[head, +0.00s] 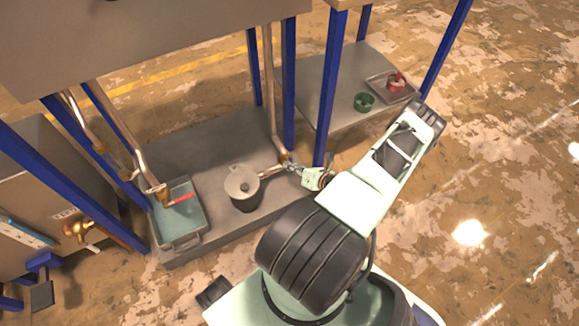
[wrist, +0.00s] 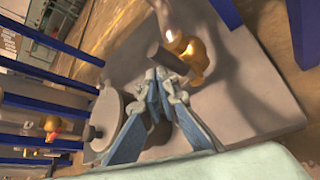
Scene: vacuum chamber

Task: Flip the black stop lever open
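A brass valve (wrist: 194,60) sits on the pipe in the wrist view. A dark grey, blunt-ended piece (wrist: 166,55) sticks out beside it; it looks like the stop lever, though I cannot be sure. In the head view my gripper (head: 291,166) is beside the brass valve (head: 284,156) at the foot of the vertical pipe. The lever cannot be made out there.
A lidded grey pot (head: 243,187) stands left of my gripper on the grey platform (head: 210,150). A blue-grey tray (head: 180,226) with a red-handled valve (head: 182,199) above it is farther left. Blue posts (head: 289,80) stand close behind. A shelf at right holds green tape (head: 364,103) and red tape (head: 396,84).

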